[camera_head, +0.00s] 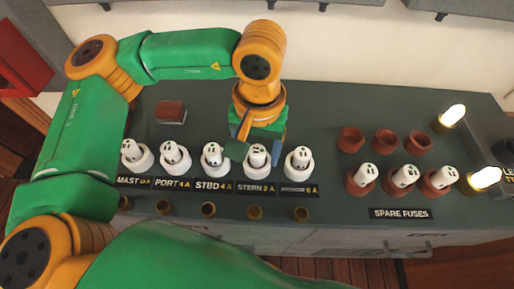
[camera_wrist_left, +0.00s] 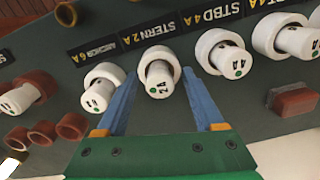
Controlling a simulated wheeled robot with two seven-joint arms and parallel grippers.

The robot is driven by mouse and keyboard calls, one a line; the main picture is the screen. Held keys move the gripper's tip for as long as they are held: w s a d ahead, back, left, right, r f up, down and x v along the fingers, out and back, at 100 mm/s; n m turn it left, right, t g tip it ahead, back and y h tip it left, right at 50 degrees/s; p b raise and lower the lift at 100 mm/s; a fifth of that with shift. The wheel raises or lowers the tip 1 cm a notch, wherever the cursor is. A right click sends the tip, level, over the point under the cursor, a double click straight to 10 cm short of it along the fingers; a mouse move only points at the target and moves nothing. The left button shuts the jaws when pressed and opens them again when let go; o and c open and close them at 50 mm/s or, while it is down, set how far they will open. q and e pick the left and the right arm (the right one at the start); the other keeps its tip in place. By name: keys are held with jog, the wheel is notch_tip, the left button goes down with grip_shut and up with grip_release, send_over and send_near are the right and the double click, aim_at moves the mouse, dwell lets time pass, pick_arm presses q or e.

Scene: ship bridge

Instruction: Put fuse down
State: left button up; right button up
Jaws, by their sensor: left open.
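A white fuse (camera_head: 257,158) marked 2A stands in the white round holder behind the STERN 2A label (camera_head: 256,188). My left gripper (camera_head: 257,140) is right at this fuse, pointing down over the console. In the left wrist view, the same fuse (camera_wrist_left: 160,80) lies between the two blue fingers of my left gripper (camera_wrist_left: 160,76). The fingers are spread, with a gap on each side of the fuse. How deep the fuse sits in its holder is hard to tell. My right gripper does not show.
White fuses stand in neighbouring holders, STBD (camera_head: 212,155) and ANCHOR (camera_head: 299,159) closest. Spare fuses (camera_head: 405,176) sit in red-brown cups at right, with empty cups (camera_head: 385,141) behind. A red-brown block (camera_head: 171,111) lies at back left. Lit lamps (camera_head: 453,114) stand at far right.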

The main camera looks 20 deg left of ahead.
aim_at(258, 151)
pick_arm(q)
notch_tip(258, 151, up, 13)
jog(key=shift+f, duration=0.15)
jog(key=shift+d, duration=0.1)
dwell(0.3)
